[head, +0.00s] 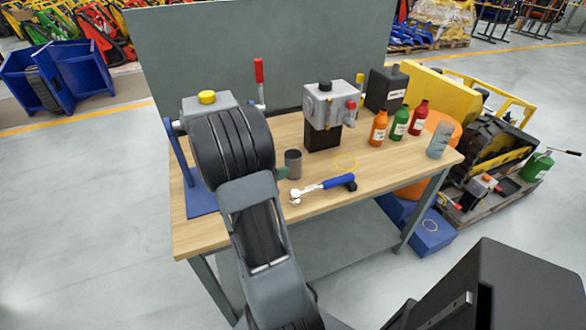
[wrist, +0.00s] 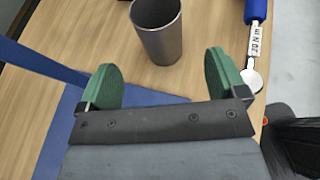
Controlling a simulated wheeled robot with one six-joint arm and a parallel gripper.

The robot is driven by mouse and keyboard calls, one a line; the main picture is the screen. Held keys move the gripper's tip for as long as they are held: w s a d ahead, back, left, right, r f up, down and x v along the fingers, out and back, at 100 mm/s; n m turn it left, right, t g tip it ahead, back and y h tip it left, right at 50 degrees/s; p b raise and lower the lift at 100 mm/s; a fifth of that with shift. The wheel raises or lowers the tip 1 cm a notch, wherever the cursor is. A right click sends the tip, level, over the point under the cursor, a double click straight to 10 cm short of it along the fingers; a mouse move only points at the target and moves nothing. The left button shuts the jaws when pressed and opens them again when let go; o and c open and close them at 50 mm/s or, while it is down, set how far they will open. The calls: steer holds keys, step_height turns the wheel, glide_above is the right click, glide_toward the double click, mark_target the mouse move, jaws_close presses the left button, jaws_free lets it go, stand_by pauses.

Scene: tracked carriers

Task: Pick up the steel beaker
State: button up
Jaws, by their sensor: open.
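The steel beaker (head: 293,163) is a dark grey, slightly tapered cup standing upright on the wooden workbench (head: 225,236). In the head view my arm hides most of the gripper; one green finger (head: 282,173) shows beside the beaker's base.
A blue-handled torque wrench (head: 336,182) lies right of the beaker. A grey machine unit (head: 328,105) stands behind, with orange (head: 379,127), green (head: 401,122) and red (head: 418,118) bottles to its right. A blue bracket (head: 200,198) is at the left. Bare wood lies at the front left.

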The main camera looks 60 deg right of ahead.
mark_target(287, 161)
steer(key=shift+x, duration=4.75)
steer(key=shift+w, duration=0.1)
steer(key=c, duration=1.1)
steer(key=shift+o, duration=0.2)
steer(key=shift+r, duration=0.15)
